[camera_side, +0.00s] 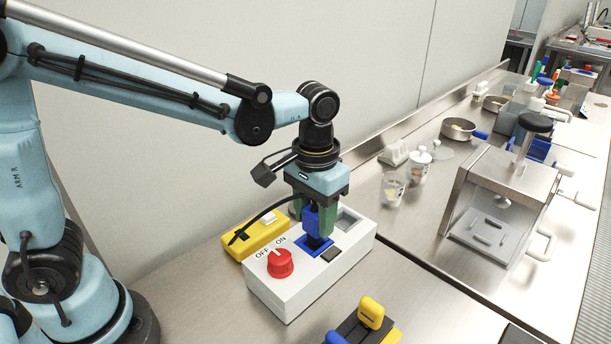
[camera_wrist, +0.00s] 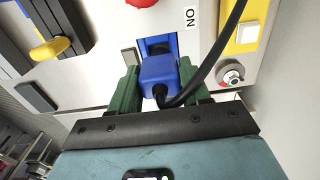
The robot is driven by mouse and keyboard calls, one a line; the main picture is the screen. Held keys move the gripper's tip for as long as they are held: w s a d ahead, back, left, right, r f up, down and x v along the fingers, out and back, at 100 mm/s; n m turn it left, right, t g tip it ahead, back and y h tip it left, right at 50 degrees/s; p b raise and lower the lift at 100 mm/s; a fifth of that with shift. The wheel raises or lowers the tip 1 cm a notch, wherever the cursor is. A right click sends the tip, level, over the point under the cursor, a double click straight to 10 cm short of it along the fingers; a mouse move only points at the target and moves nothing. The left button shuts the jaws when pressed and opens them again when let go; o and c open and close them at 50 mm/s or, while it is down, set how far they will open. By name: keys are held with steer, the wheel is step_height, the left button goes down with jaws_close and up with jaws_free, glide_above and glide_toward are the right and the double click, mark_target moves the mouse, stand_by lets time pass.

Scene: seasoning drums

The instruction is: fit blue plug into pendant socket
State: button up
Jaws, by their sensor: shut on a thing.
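My gripper (camera_side: 314,214) points down over the white control box (camera_side: 283,299), with its green fingers shut on the blue plug (camera_side: 311,222). In the wrist view the plug (camera_wrist: 157,72) sits between the fingers, a black cable (camera_wrist: 214,62) curving away from it. The blue-framed socket (camera_side: 327,249) is in the box top, right under the plug. The plug's dark lower end reaches the socket's opening in the side view. In the wrist view part of the socket (camera_wrist: 158,44) shows beyond the plug. I cannot tell whether the end is inside.
A red OFF/ON knob (camera_side: 281,264) stands on the box, left of the socket. A yellow unit (camera_side: 256,236) sits behind the box.

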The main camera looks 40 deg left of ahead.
mark_target(315, 210)
steer(key=shift+f, duration=1.05)
steer(key=o, duration=1.1)
steer(key=shift+o, duration=0.2)
step_height(315, 210, up, 12)
steer(key=shift+r, duration=0.1)
steer(key=s+a+f+t, duration=0.6)
steer(key=a+t, duration=0.1)
steer(key=a, duration=0.4)
steer(key=shift+f, duration=0.4)
